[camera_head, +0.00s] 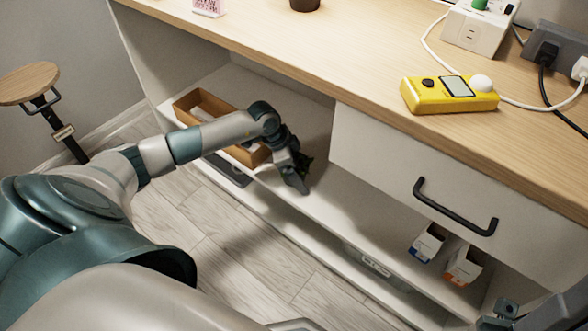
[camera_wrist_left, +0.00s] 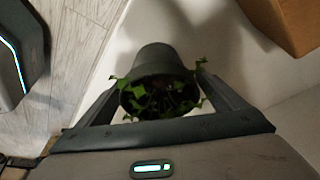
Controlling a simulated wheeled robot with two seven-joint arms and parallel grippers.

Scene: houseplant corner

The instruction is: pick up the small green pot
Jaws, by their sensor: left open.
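A small dark grey-green pot (camera_wrist_left: 158,60) with green leaves spilling from its mouth shows in the left wrist view. In the head view only some leaves (camera_head: 306,161) show beside my left gripper, and the pot itself is mostly hidden. My left gripper (camera_head: 299,182) is open and reaches into the open shelf under the counter. In the left wrist view its two fingers (camera_wrist_left: 160,92) stand on either side of the pot's leafy end. I cannot tell whether they touch it. Part of my right arm (camera_head: 507,309) shows at the bottom right corner, its jaws unclear.
An orange-brown box (camera_head: 196,101) stands on the shelf, left of the gripper; it also shows in the wrist view (camera_wrist_left: 285,22). The counter (camera_head: 330,58) overhangs the shelf, with a drawer (camera_head: 385,165) to the right. Two small cartons sit lower right. A stool (camera_head: 28,84) stands left.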

